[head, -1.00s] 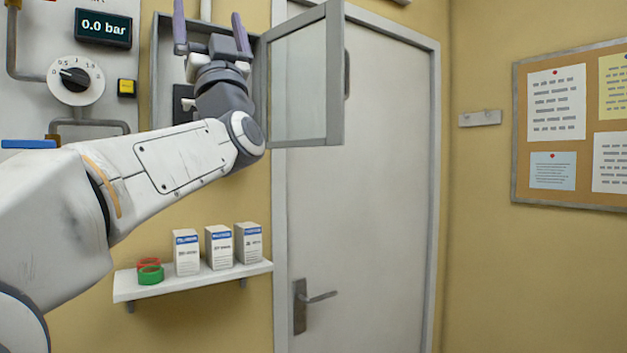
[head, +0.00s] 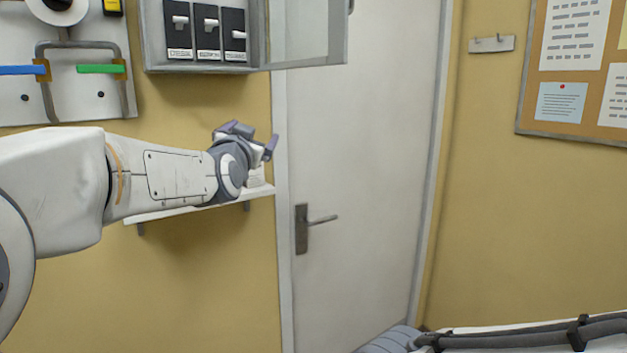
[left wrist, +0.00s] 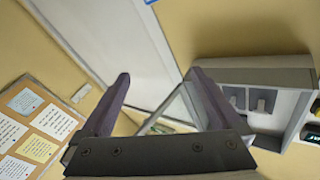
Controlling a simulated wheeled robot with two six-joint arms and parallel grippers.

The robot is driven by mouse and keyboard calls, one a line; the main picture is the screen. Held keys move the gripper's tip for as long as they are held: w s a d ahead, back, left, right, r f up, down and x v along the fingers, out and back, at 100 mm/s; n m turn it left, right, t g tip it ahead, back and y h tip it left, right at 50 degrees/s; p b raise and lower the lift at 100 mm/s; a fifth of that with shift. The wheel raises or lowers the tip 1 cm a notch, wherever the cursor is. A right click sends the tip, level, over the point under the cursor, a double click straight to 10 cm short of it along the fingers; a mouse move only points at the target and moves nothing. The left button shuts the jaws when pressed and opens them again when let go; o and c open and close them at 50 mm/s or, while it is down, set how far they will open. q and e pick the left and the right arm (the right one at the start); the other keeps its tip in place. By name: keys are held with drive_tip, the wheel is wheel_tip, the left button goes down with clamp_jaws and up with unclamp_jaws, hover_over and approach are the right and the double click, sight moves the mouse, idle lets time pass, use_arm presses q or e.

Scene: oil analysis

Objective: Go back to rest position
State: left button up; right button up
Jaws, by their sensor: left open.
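My left gripper (head: 252,140) is open and empty in the head view, in front of the wall shelf and beside the door frame. In the left wrist view its two purple fingers (left wrist: 158,100) stand wide apart with nothing between them. My left arm reaches in level from the left. In the head view my right arm lies low at the bottom right, and its gripper does not show.
The breaker box (head: 153,50) hangs above with its glass door (head: 300,35) open. The shelf (head: 180,212) is mostly hidden behind my arm. A grey door (head: 360,180) and a notice board (head: 553,132) are to the right. Pipes with blue (head: 20,70) and green (head: 100,69) handles are at upper left.

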use_arm(q)
drive_tip(key=s+a+f+n+g, duration=0.1)
drive_tip(key=s+f+g, duration=0.2)
drive_tip(key=f, duration=0.6)
drive_tip(key=s+a+f+g, duration=0.1)
drive_tip(key=s+f+g, duration=0.15)
drive_tip(key=f, duration=0.55)
drive_tip(key=s+a+f+n+g, duration=0.1)
drive_tip(key=s+f+g, duration=0.15)
drive_tip(key=f, duration=0.65)
drive_tip(key=s+a+f+n+g+y, duration=0.1)
drive_tip(key=s+a+f+n+g, duration=0.15)
drive_tip(key=s+f+g, duration=1.1)
drive_tip(key=s+d+r+m+t, duration=0.1)
drive_tip(key=s+d+m, duration=0.2)
drive_tip(key=s+d, duration=0.3)
drive_tip(key=s+d+r+m+t+h, duration=0.1)
drive_tip(key=s+d+m, duration=0.3)
drive_tip(key=s, duration=1)
drive_tip(key=d+r, duration=0.1)
drive_tip(key=d, duration=0.2)
drive_tip(key=shift+c, duration=0.3)
